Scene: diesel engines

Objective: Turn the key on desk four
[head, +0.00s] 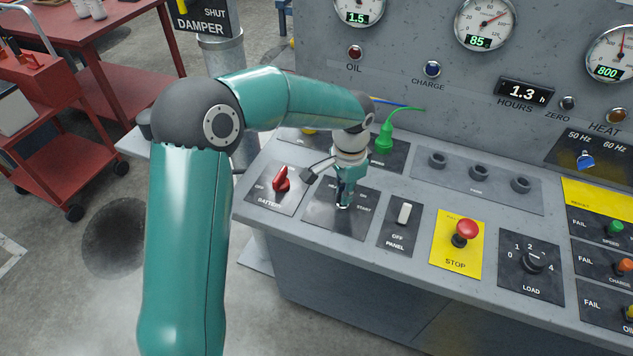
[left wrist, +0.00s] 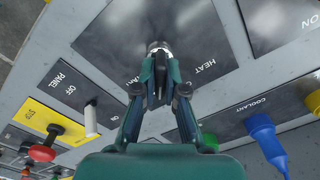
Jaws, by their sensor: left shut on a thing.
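My left gripper (head: 345,197) comes down on the key switch plate (head: 322,207) of the desk, between the BATTERY and PANEL plates. In the left wrist view its fingers (left wrist: 160,75) are shut on the key (left wrist: 158,88), a dark upright piece. Its silver lock barrel (left wrist: 159,47) shows just beyond the fingertips. The plate's HEAT word shows beside it in the left wrist view, and START shows in the head view. The fingers hide most of the key, so I cannot tell its exact angle. My right gripper is not in view.
A red battery switch (head: 282,179) is close left of the gripper. A white panel switch (head: 404,213) and a red stop button (head: 466,232) stand to the right. A green plug (head: 385,138) with a cable is behind. Gauges line the upright panel.

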